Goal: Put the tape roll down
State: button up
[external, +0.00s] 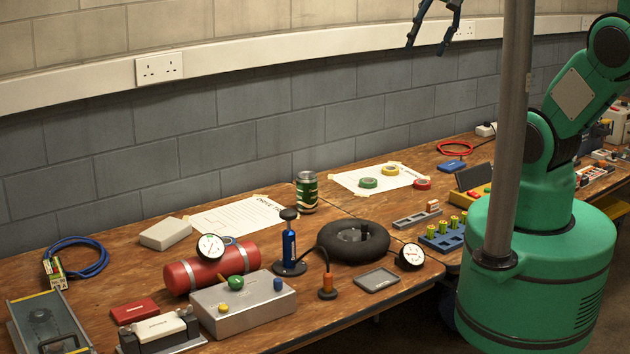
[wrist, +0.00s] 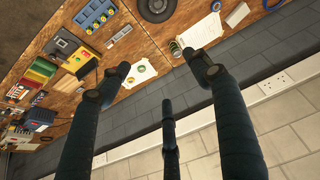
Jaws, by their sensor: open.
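My gripper (external: 432,32) is high above the bench near the wall, partly cut off by the top edge. Its fingers are spread open and empty, also in the wrist view (wrist: 157,66). No tape roll is in it.
A dark can (external: 307,191) stands left of the sheet. A black tyre (external: 335,245), a blue block with green-topped pegs (external: 441,236) and a grey bar (external: 415,219) lie in front. A grey post (external: 508,130) stands before my arm. The wall with trunking (external: 250,55) runs behind.

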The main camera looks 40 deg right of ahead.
jog(key=s, duration=0.1)
jog(key=s+d+m, duration=0.1)
jog(key=s, duration=0.1)
jog(key=s+m, duration=0.1)
jog(key=shift+s+d+f, duration=0.15)
jog(key=shift+s+f, duration=0.2)
jog(key=shift+f, duration=0.05)
jog(key=shift+f+b, duration=0.85)
jog(key=shift+o, duration=0.4)
jog(key=shift+w, duration=0.15)
